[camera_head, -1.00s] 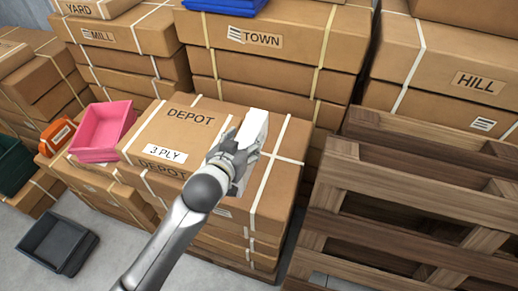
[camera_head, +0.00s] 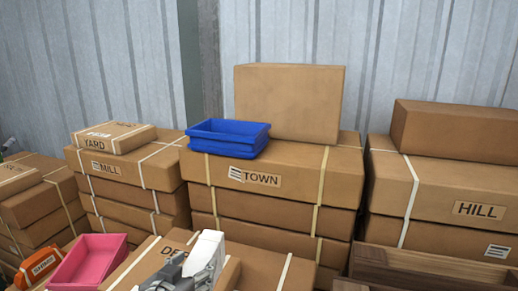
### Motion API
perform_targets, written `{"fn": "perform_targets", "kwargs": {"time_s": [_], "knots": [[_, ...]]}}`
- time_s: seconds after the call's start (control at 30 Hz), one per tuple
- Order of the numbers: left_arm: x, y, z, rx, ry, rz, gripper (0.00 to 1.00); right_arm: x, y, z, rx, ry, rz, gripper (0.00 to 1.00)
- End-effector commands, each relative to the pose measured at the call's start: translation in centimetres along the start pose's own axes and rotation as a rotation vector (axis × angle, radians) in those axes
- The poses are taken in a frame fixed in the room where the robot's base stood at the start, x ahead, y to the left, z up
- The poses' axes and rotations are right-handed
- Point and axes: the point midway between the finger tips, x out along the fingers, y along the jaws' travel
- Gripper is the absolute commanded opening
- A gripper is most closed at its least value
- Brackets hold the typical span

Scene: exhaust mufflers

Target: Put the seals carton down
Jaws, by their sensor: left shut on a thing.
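A white carton (camera_head: 208,252), which I take to be the seals carton, shows at the bottom of the head view. My left gripper (camera_head: 187,271) is shut on it. The carton is tilted and in front of the top of the stack marked DEPOT (camera_head: 148,262). Its lower part is cut off by the picture's edge, so I cannot tell whether it touches the stack. No print on it can be read. My right gripper is not in view.
A pink tray (camera_head: 88,262) and an orange item (camera_head: 40,265) are left of the carton. Behind stand tall stacks marked MILL (camera_head: 125,172) and TOWN (camera_head: 290,180), the latter bearing blue trays (camera_head: 228,138).

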Motion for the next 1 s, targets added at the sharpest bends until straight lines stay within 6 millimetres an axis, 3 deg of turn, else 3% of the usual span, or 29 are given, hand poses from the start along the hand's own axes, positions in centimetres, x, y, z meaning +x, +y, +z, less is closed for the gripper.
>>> {"fn": "perform_targets", "kwargs": {"time_s": [0.1,0.33,0.57,1.0], "knots": [[-1.3,-1.7,-2.5,-0.028,0.013,-0.061,0.24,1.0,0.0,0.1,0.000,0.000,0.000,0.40],[-3.7,-3.9,-4.9,-0.079,0.007,-0.146,0.24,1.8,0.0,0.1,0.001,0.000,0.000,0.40],[-4.5,-4.4,-5.5,-0.099,0.002,-0.167,0.24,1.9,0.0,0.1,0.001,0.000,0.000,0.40],[-3.8,-4.3,-4.7,-0.096,-0.001,-0.166,0.24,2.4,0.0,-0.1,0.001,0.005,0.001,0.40]]}}
